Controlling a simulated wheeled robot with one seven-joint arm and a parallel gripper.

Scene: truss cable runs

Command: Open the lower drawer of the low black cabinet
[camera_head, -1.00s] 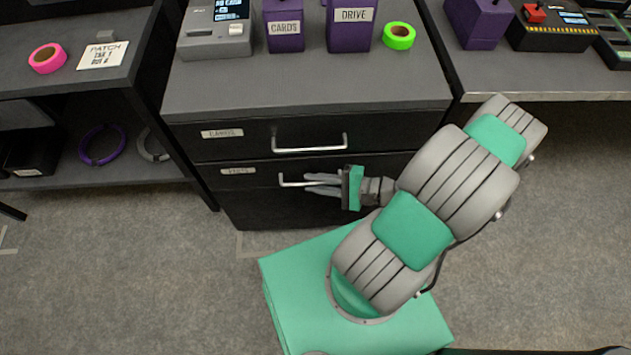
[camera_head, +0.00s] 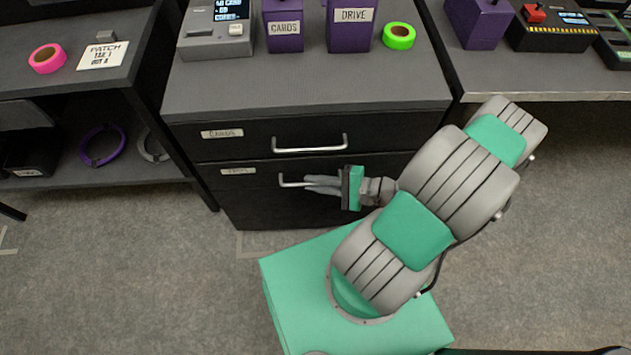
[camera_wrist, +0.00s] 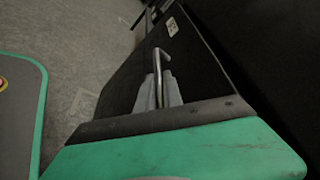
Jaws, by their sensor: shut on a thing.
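The low black cabinet (camera_head: 262,220) stands in the middle of the head view, with two drawers one above the other. The lower drawer (camera_head: 262,187) has a silver bar handle (camera_head: 290,184) and a small label at its left; it looks closed. My gripper (camera_head: 312,185) reaches in from the right, its grey fingers shut on that handle. In the wrist view the handle (camera_wrist: 157,65) passes between the two fingers (camera_wrist: 158,93), and its far end shows beyond them. The handle's right part is hidden behind my gripper. The upper drawer (camera_head: 250,140) is closed.
The cabinet top (camera_head: 310,90) holds a grey device (camera_head: 215,40), purple boxes and green tape (camera_head: 398,36). A shelf unit (camera_head: 80,180) stands close at the left, a table (camera_head: 540,85) at the right. Bare floor (camera_head: 130,270) lies in front of the cabinet.

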